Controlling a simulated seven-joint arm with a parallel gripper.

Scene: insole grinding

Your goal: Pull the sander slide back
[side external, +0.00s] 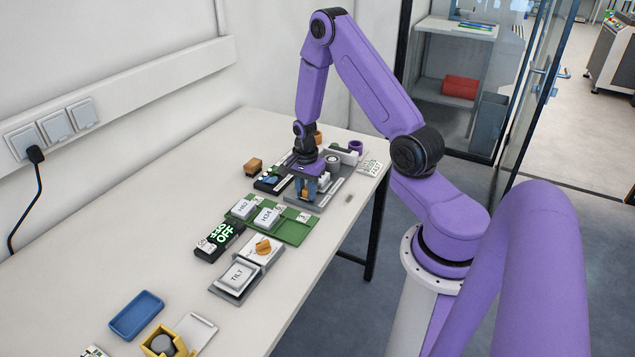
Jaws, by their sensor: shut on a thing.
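The sander slide station is a grey base plate (328,196) at the far end of the table, with small light and dark parts on it. A round grey drum (333,163) stands at its back. My gripper (306,190) points down over the front left part of this base. It is shut on a small part there, apparently the slide. The fingers and wrist hide most of the held part, so its exact shape cannot be told.
Beside the base are a dark unit (268,182), an orange-brown block (253,166) and a purple ring (356,146). The left tabletop (120,230) is clear.

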